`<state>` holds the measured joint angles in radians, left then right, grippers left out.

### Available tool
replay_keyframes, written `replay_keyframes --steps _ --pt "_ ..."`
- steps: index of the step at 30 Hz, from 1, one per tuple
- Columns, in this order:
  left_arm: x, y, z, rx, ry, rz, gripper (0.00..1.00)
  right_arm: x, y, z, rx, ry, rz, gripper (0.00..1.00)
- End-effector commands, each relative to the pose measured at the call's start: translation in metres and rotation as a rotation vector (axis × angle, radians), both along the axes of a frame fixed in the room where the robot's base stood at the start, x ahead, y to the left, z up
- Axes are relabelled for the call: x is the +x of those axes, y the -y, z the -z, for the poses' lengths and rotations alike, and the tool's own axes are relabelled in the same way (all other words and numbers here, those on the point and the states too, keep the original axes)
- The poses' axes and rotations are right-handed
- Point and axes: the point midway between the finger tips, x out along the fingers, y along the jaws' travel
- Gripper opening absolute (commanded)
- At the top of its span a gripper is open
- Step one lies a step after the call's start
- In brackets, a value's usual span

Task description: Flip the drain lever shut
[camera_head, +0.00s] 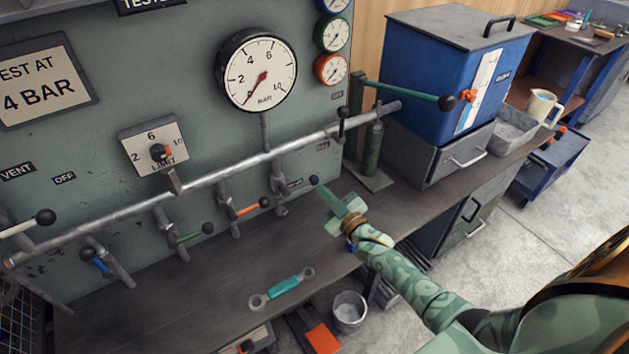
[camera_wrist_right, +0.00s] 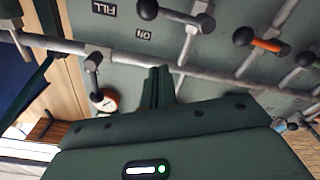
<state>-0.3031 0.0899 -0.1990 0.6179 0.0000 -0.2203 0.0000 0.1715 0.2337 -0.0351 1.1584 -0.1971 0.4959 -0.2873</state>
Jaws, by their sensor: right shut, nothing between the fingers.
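No label reading DRAIN is legible, so I cannot tell which lever is the drain lever. Along the grey pipe (camera_head: 215,174) are a blue lever (camera_head: 97,262), a green lever (camera_head: 187,237), an orange lever (camera_head: 246,209) and a grey lever with a black knob (camera_head: 314,180). My right gripper (camera_head: 322,191) is shut and empty, its tips close to that black knob in the head view. In the wrist view the shut fingers (camera_wrist_right: 161,86) are beside the pipe, with the black knob (camera_wrist_right: 147,9) and orange lever (camera_wrist_right: 266,45) beyond. My left gripper is not in view.
A long dark green lever (camera_head: 412,94) with a black knob juts out at the pipe's right end. A spanner with a teal handle (camera_head: 284,287) lies on the bench (camera_head: 190,305). A blue bin (camera_head: 440,70) stands to the right. A large gauge (camera_head: 258,70) is above the pipe.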

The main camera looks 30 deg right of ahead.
Motion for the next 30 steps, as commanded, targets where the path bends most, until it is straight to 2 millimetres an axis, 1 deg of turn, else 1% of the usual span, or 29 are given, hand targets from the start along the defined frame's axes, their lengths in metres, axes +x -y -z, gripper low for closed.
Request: replay_keyframes --steps 1,3,6,9,14,30 --pt "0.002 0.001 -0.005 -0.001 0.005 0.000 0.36 -0.011 0.001 -0.001 -0.001 -0.001 0.000 0.00" --pt "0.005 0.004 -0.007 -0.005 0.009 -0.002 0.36 -0.024 0.001 0.000 0.000 0.000 -0.001 0.00" --pt "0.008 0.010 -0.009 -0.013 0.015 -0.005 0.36 -0.037 0.002 0.001 0.000 0.001 0.000 0.00" --pt "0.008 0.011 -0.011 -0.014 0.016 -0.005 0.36 -0.046 0.003 0.003 0.000 0.001 0.000 0.00" --pt "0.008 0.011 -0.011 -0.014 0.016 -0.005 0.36 -0.050 0.004 0.003 0.000 0.002 0.000 0.00" --pt "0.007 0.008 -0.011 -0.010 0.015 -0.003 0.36 -0.051 0.002 0.005 -0.005 -0.009 -0.001 0.00"
